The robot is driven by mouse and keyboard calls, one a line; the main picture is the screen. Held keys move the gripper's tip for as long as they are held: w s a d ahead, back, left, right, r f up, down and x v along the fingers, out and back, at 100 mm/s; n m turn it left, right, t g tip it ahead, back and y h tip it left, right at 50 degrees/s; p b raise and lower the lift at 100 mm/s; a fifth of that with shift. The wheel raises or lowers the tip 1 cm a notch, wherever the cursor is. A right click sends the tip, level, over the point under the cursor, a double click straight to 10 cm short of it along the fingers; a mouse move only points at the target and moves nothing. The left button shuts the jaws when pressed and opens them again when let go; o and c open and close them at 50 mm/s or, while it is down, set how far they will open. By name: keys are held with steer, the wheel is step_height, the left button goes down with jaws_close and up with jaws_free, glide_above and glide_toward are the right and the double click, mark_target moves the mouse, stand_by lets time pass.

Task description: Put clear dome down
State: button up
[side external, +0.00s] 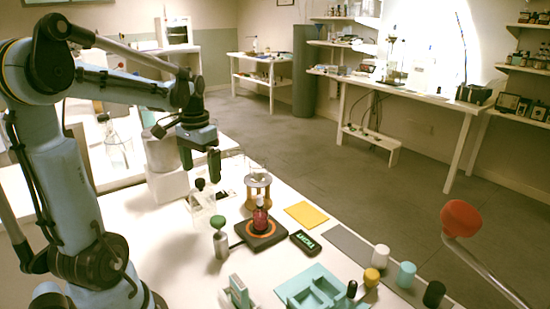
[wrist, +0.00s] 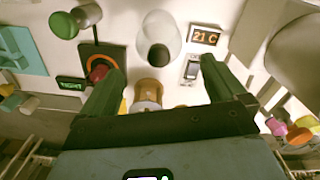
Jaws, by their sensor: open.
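The clear dome (side external: 205,204) stands on the white table with its dark knob (side external: 199,184) on top. In the wrist view the clear dome (wrist: 160,27) shows as a pale see-through round with the knob (wrist: 158,55) near its lower edge. My gripper (side external: 200,166) is open and empty just above the knob. In the wrist view its two dark green fingers (wrist: 162,68) are spread apart, with the knob beyond them and in the gap between. I see no contact between the fingers and the dome.
Close by are a wooden stand (side external: 258,198) and a green-topped bottle (side external: 220,240). A teal tray (side external: 318,275) and several coloured caps lie front right.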

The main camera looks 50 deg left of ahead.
step_height(320, 180, up, 3)
steer(key=shift+r, duration=0.15)
steer(key=shift+w+d+r, duration=0.1)
steer(key=shift+d, duration=0.15)
steer(key=w+d+f+m+t, duration=0.1)
steer(key=d+f+t, duration=0.1)
steer(key=d, duration=0.9)
steer(key=w+d+f+m+t, duration=0.2)
steer(key=d+t, duration=0.3)
steer(key=d, duration=0.6)
steer(key=shift+m, duration=0.3)
